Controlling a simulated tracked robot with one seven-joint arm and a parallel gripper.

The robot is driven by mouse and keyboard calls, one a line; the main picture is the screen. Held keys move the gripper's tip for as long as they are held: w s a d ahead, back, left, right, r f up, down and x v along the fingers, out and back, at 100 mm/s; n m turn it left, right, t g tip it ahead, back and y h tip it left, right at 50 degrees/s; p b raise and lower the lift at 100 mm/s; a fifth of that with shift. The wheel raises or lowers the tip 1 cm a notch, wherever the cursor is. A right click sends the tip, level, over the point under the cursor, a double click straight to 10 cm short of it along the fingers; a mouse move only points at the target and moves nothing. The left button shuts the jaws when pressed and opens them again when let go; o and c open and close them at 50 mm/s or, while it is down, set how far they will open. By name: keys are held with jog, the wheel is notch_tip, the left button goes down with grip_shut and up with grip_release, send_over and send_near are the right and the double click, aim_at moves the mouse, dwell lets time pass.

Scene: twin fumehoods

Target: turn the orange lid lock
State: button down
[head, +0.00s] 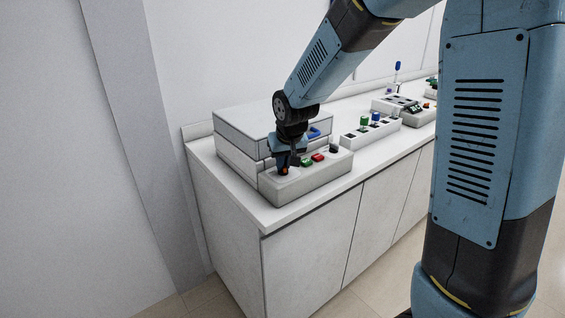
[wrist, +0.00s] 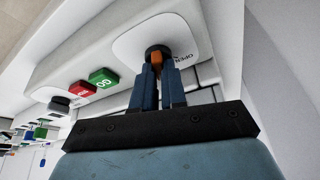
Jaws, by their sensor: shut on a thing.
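The orange lid lock (wrist: 157,58) sits on a dark round base on a white plate marked "OPEN" in the wrist view. My gripper (wrist: 159,72) is shut on it, with one blue finger on each side of the orange part. In the head view the orange lid lock (head: 284,171) shows just below my gripper (head: 284,163), at the left end of the front panel of a white boxy machine (head: 240,135). The fingers hide part of the lock.
A green button (head: 306,162) marked "GO" and a red button (head: 318,157) are beside the lock, with a dark knob (head: 334,148) farther right. A blue handle (head: 314,132) is on the machine. A white block with coloured knobs (head: 372,134) stands farther along the counter (head: 265,216).

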jog(key=n+y, duration=0.1)
jog(key=n, duration=0.2)
jog(key=n+g+y, duration=0.1)
jog(key=n, duration=0.2)
jog(key=shift+d, duration=0.2)
jog(key=n+g, duration=0.1)
jog(key=n, duration=0.2)
jog(key=n+g+y, duration=0.1)
jog(key=n, duration=0.2)
jog(key=shift+w+f+n+g, duration=0.1)
jog(key=shift+n+g, duration=0.2)
dwell(0.5)
jog(key=c, duration=1.2)
grip_release()
jog(key=v, duration=1.4)
jog(key=shift+w+d+f, duration=0.1)
jog(key=shift+d, duration=0.05)
